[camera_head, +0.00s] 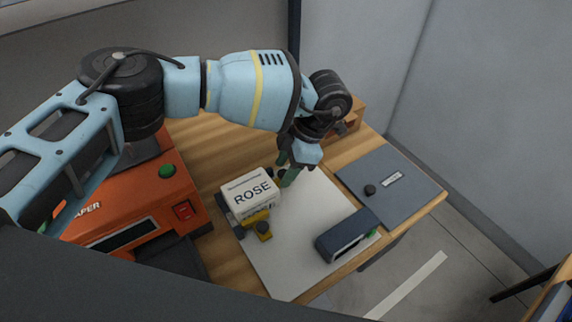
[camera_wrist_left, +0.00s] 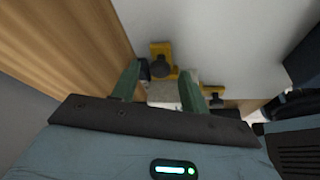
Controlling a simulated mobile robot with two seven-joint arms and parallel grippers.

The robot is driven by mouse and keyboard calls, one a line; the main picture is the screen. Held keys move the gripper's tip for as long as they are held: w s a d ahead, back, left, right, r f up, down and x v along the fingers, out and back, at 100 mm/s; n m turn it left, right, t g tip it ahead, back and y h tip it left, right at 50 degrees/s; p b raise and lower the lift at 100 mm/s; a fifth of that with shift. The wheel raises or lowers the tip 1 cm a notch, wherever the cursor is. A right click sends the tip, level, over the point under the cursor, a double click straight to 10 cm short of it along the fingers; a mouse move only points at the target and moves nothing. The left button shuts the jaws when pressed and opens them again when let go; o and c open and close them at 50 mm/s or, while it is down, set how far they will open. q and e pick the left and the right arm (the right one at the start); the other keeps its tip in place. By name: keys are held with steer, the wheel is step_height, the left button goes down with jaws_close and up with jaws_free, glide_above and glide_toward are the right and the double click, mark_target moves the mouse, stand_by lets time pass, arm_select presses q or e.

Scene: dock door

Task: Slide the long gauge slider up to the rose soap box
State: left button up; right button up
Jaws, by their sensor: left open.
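The white rose soap box (camera_head: 249,188), lettered ROSE, stands on the white board. A yellow slider piece with a dark knob (camera_head: 263,229) sits at its near side. In the wrist view I see one yellow piece with a dark knob (camera_wrist_left: 162,66) and another at right (camera_wrist_left: 222,92); I cannot tell which is the long gauge slider. My left gripper (camera_head: 280,174) is open, just behind the box. In the wrist view its green fingers (camera_wrist_left: 158,90) straddle a pale block, probably the box, and partly hide it. I cannot tell whether they touch it. My right gripper is not in view.
The white board (camera_head: 284,266) lies on the wooden table. A dark block-shaped device (camera_head: 345,235) stands on its right edge. A grey plate with a black knob (camera_head: 385,187) lies at the table's right. An orange machine (camera_head: 150,205) stands left. The board's near part is clear.

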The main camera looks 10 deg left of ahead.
arm_select(q)
steer(key=v, duration=0.8)
steer(key=shift+b, duration=0.4)
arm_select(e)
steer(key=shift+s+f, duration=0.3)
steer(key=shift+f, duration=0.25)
arm_select(q)
steer(key=shift+f, duration=0.1)
